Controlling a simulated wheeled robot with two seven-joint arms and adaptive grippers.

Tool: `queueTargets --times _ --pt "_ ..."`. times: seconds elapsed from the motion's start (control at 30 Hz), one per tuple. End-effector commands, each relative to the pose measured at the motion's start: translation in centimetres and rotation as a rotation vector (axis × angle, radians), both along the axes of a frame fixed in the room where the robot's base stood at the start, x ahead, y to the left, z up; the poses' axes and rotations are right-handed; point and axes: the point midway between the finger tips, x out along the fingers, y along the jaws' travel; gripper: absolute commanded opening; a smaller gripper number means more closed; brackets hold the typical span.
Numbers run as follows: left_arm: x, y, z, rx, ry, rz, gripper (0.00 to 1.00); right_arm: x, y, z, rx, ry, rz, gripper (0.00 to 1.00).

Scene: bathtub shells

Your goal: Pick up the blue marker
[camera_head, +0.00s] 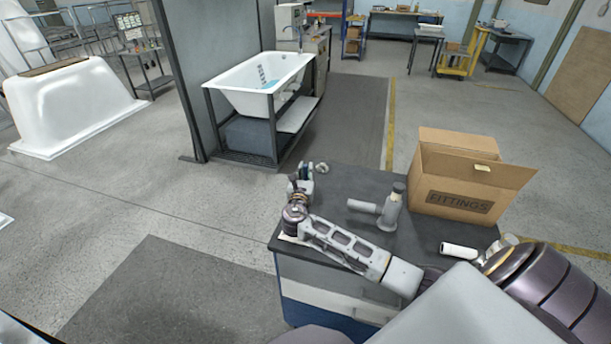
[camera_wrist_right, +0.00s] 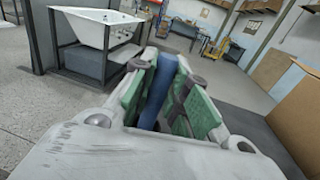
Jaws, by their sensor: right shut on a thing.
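The blue marker (camera_wrist_right: 163,88) stands between the green pads of my right gripper (camera_wrist_right: 172,80) in the right wrist view, slightly tilted. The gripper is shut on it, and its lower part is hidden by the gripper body. In the head view my right gripper (camera_head: 301,182) is over the back left part of the dark cabinet top (camera_head: 345,180). A small bit of blue shows there between its fingers, mostly covered. I cannot tell whether the marker touches the cabinet top. My left gripper is in neither view.
A grey pipe fitting (camera_head: 389,210) and an open cardboard box marked FITTINGS (camera_head: 452,200) stand on the cabinet top to the right. A white cylinder (camera_head: 458,249) is near the right edge. A bathtub (camera_head: 250,98) stands on a frame beyond.

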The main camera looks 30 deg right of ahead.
Motion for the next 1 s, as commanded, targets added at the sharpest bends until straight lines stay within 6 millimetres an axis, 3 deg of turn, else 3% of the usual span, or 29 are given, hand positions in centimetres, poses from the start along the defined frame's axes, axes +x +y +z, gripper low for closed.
queueTargets --times 0.6,1.0 --pt "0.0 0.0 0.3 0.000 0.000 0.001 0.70 0.0 0.0 8.1 0.000 -0.003 0.000 0.00" --pt "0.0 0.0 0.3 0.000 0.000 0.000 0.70 0.0 -0.1 8.9 0.000 0.000 -0.001 0.00"
